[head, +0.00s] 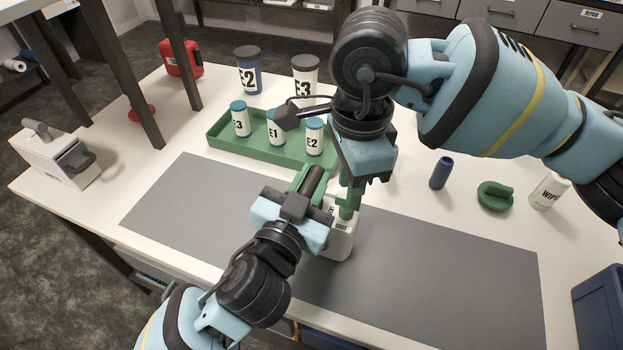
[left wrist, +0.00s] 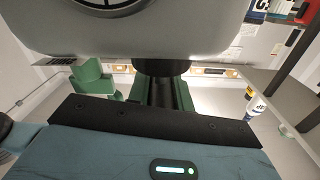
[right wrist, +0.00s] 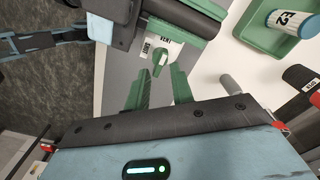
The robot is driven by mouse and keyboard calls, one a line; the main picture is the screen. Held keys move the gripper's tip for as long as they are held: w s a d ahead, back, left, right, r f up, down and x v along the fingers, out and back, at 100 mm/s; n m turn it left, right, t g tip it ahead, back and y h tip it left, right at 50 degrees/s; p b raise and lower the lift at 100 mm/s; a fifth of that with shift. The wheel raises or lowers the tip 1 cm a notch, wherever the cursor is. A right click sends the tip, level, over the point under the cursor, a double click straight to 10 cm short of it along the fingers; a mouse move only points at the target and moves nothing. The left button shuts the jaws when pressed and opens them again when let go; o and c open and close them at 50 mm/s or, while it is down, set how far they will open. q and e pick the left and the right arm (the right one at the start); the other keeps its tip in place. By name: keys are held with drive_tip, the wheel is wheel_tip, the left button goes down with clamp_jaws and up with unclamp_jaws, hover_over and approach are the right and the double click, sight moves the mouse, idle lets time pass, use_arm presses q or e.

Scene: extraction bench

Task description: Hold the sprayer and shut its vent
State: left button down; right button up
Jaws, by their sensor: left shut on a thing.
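The sprayer (head: 341,240) is a white bottle standing on the grey mat, with a black handle (head: 314,180). My left gripper (head: 308,186) is shut on this dark handle. In the left wrist view its green fingers (left wrist: 162,95) close on a dark part beneath the grey body. My right gripper (head: 349,200) points down beside the bottle. In the right wrist view its fingers (right wrist: 160,88) are apart and empty. The green vent knob (right wrist: 158,58) lies just beyond and between their tips, its narrow end toward my gripper.
A green tray (head: 223,143) with several small blue-capped bottles is behind. Jars E2 (head: 248,78) and E3 (head: 304,72) stand beyond. A blue cylinder (head: 440,173), green item (head: 495,196) and wipes tub (head: 550,191) are at right. The grey mat (head: 450,275) is clear at right.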

drive_tip(key=n, duration=0.5)
drive_tip(key=shift+n, duration=0.4)
drive_tip(key=n, duration=0.6)
drive_tip(key=m, duration=1.8)
drive_tip(key=shift+m, duration=0.4)
wheel_tip(320, 180, down, 5)
